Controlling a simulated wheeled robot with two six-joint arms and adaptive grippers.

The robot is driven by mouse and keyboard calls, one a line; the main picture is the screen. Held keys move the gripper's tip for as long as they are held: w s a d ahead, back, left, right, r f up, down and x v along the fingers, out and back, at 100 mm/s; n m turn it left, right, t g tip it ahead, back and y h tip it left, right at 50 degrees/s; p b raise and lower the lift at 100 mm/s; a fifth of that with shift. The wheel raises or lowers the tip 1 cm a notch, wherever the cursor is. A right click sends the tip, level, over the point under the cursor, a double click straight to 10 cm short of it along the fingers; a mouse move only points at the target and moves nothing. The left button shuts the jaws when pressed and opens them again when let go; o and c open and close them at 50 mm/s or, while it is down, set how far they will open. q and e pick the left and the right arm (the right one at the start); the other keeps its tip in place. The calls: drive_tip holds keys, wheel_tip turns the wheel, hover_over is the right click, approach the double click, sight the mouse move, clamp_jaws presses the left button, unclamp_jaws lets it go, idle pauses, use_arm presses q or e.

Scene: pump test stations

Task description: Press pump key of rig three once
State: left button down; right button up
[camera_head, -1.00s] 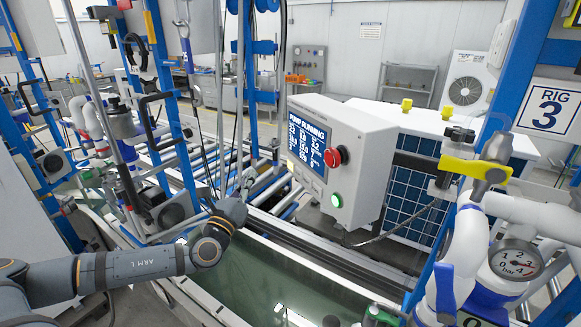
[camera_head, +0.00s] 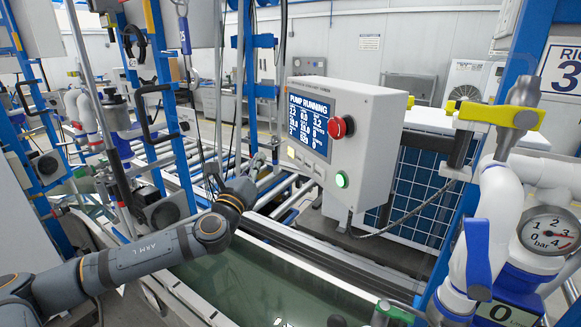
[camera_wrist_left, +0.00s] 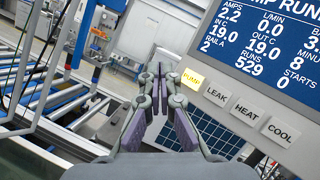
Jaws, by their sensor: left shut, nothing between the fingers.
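The control box of rig three (camera_head: 368,118) is a light grey case. Its blue screen (camera_head: 308,125) reads PUMP RUNNING. A row of keys labelled PUMP, LEAK, HEAT and COOL sits below the screen in the left wrist view. The pump key (camera_wrist_left: 191,79) is lit yellow; the others are pale. My left gripper (camera_wrist_left: 166,72) is shut and empty, its tips just left of the pump key in that view. I cannot tell whether they touch it. In the head view the left gripper (camera_head: 257,163) is left of the box's lower edge. My right gripper is not in view.
A red mushroom button (camera_head: 340,127) and a green lit button (camera_head: 342,179) are on the box's side. A pressure gauge (camera_head: 549,235), white pipes and a yellow-handled valve (camera_head: 503,114) stand at right. A water tank (camera_head: 270,285) lies below my arm.

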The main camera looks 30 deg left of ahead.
sight(292, 152)
use_arm(q)
drive_tip(key=shift+w+d+r+p, duration=0.1)
drive_tip(key=shift+w+d+p, duration=0.8)
drive_tip(key=shift+w, duration=0.25)
drive_tip(key=shift+w+d+r+p, duration=0.1)
drive_tip(key=shift+w+d+p, duration=0.8)
drive_tip(key=shift+w, duration=0.2)
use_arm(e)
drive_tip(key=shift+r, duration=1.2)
use_arm(q)
drive_tip(key=shift+w+d+p, duration=0.25)
drive_tip(key=shift+w+p, duration=0.1)
drive_tip(key=shift+p, duration=0.2)
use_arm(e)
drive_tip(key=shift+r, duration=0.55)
